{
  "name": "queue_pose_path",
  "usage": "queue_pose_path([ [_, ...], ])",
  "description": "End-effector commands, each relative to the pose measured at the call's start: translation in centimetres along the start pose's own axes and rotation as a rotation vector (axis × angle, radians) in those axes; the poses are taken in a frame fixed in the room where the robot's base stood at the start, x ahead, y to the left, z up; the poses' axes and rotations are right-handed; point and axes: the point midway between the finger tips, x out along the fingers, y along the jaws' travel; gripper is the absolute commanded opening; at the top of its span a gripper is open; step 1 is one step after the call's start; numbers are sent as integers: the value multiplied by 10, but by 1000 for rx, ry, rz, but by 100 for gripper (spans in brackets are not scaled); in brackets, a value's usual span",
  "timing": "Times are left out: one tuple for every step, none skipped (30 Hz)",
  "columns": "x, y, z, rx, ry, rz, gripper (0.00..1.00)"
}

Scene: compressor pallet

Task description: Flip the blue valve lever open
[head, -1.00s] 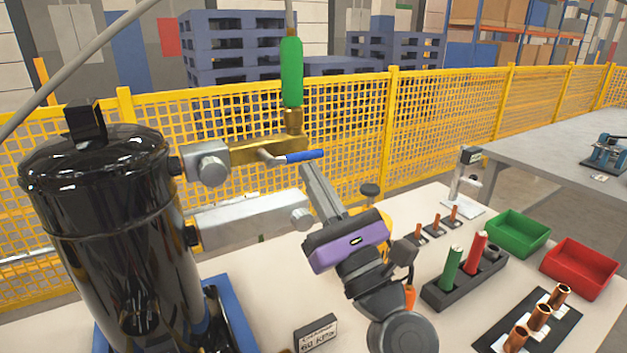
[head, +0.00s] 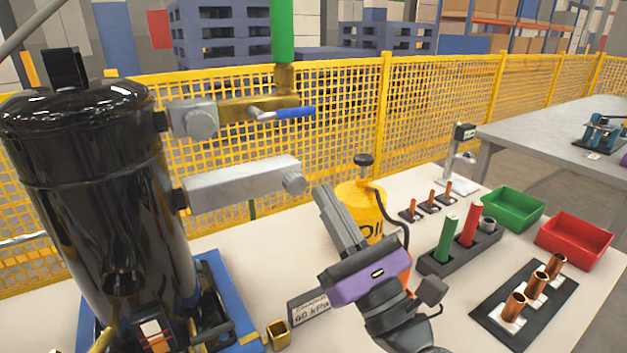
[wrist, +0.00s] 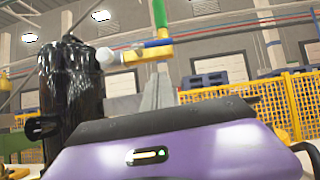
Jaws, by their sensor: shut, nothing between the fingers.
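The blue valve lever (head: 292,112) sticks out to the right from a brass valve (head: 240,108) beside the black compressor (head: 95,190). The lever lies near level. In the wrist view the blue lever (wrist: 155,43) shows above the fingers. A green hose fitting (head: 283,30) rises from the brass pipe. My gripper (head: 322,192) is shut and empty. Its purple body is at the lower middle of the head view, and its grey fingers point up and left. The fingertips are below the lever and apart from it, near the end of the grey lower pipe block.
A grey pipe block (head: 240,185) juts right from the compressor below the valve. A yellow oil can (head: 352,205) stands behind my gripper. Right of it are a black rack (head: 460,255), a green bin (head: 513,212) and a red bin (head: 575,243). A yellow fence (head: 420,140) runs behind.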

Motion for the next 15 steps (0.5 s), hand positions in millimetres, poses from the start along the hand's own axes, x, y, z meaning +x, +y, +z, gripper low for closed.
queue_pose_path([
  [-10, 1, -2, 1, 1, -1, 0],
  [-14, 1, -2, 1, 1, 0, 0],
  [-18, 1, -1, 1, 1, 0, 0],
  [-21, 1, -2, 1, 1, -1, 0],
  [-23, 1, -1, 1, 1, -1, 0],
  [-26, 1, 0, 0, 0, -1, 0],
  [-27, 1, 0, 0, 0, -1, 0],
  [-28, 1, 0, -1, -1, -1, 0],
  [-29, 1, 0, -1, 0, 0, 0],
  [-30, 1, 0, -1, 0, 0, 0],
  [-30, 1, 0, -1, 0, 0, 0],
  [-30, 1, 0, -1, 0, 0, 0],
  [-30, 1, 1, -1, 0, 0, 0],
  [-30, 1, 1, -1, 0, 0, 0],
  [-30, 1, 0, -1, 0, 0, 0],
])
